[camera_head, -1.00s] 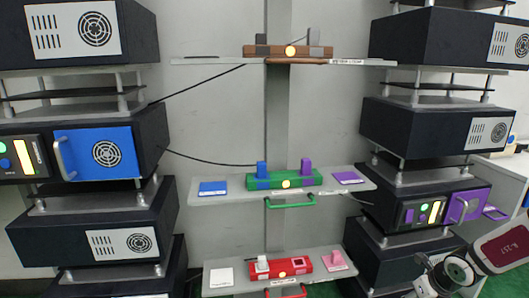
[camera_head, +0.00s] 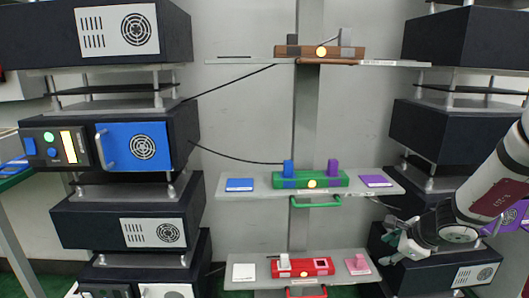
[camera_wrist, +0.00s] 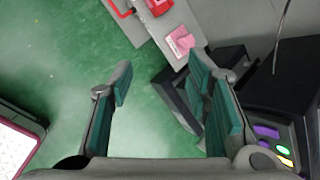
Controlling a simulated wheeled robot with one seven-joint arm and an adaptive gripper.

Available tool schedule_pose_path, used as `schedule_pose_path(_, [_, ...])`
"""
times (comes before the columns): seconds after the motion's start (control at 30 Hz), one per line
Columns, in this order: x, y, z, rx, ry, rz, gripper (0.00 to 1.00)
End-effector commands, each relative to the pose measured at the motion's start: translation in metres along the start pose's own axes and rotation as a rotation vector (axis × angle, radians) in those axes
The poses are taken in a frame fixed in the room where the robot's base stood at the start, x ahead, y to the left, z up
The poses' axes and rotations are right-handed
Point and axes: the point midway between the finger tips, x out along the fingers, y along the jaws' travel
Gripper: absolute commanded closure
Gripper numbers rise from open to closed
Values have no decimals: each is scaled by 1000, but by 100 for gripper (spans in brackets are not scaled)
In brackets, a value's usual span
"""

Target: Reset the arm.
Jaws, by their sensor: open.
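My gripper (camera_wrist: 165,105) is open and empty in the wrist view, its teal-padded fingers spread over the green floor. In the head view my gripper (camera_head: 392,246) is at the lower right, in front of the dark machines and right of the shelves. The green lever fixture (camera_head: 318,179) on the middle shelf carries a blue and a purple lever. The red fixture (camera_head: 303,267) on the lower shelf has a white lever. The brown fixture (camera_head: 318,51) on the top shelf has grey levers. My gripper touches none of them.
Dark machines stand left and right; one at left has a blue door (camera_head: 137,147) with a handle. A purple door (camera_head: 513,216) at right is partly hidden by my arm. A pink pad (camera_wrist: 180,41) shows in the wrist view. Cables run to the fixtures.

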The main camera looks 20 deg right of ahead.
Motion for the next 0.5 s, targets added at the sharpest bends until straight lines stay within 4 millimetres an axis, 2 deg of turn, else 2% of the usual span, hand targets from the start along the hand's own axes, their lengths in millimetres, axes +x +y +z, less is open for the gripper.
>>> schedule_pose_path(0.03, [-12, 4, 36, -138, -36, 10, 56])
schedule_pose_path(0.1, [-28, 17, 78, -323, -90, 34, 56])
schedule_pose_path(0.2, [-55, 44, 130, -579, -162, 79, 56])
schedule_pose_path(0.33, [-95, 92, 180, -897, -244, 152, 56])
schedule_pose_path(0.4, [-118, 120, 198, -1062, -280, 195, 56])
schedule_pose_path(0.5, [-153, 161, 211, -1289, -321, 262, 56])
